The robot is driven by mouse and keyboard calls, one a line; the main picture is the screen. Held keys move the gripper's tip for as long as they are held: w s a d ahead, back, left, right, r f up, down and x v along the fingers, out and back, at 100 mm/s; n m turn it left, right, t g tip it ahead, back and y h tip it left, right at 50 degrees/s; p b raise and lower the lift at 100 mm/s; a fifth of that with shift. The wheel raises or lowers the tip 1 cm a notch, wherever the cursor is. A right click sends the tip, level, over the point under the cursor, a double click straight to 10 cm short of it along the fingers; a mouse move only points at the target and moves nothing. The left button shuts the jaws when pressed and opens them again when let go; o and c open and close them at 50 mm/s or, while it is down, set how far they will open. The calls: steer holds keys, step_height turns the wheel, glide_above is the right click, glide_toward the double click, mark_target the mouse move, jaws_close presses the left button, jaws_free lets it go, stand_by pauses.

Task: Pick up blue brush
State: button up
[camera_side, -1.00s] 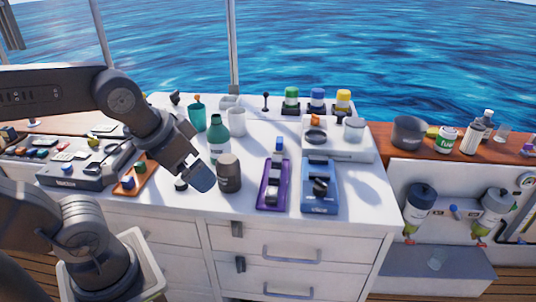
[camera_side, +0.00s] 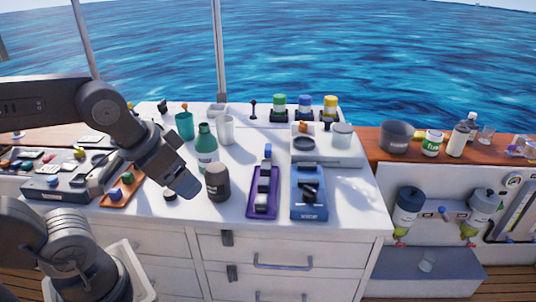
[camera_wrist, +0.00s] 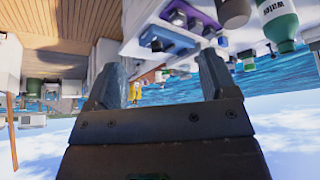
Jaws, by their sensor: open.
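I cannot clearly make out a blue brush in either view. A blue tray (camera_side: 310,207) with a dark item on it lies on the white counter. My gripper (camera_side: 183,182) hangs over the counter's front left, left of the dark jar (camera_side: 217,182). In the wrist view its two fingers (camera_wrist: 162,80) are apart with nothing held between them. The purple tray (camera_wrist: 167,39) also shows there, upside down beyond the fingers.
An orange tray (camera_side: 122,190) lies to the left. A white device (camera_side: 330,155) stands behind the blue tray. Bare counter lies between the mug and the purple tray.

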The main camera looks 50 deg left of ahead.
steer(key=c, duration=0.4)
steer(key=w+a+r+n+y, duration=0.1)
steer(key=w+a+r+n, duration=0.1)
steer(key=w, duration=0.4)
steer(key=w+a+r+n, duration=0.1)
steer(key=w+a+r, duration=0.1)
steer(key=w, duration=0.5)
steer(key=n+g+y, duration=0.2)
steer(key=n, duration=0.4)
glide_above(268, 146)
steer(key=s, duration=0.2)
steer(key=f, duration=1.8)
steer(key=shift+d+f, duration=0.2)
steer(key=shift+d, duration=0.2)
steer(key=shift+d+x, duration=0.15)
steer(key=shift+x, duration=1.25)
steer(key=shift+d+x, duration=0.15)
steer(key=shift+x, duration=1.3)
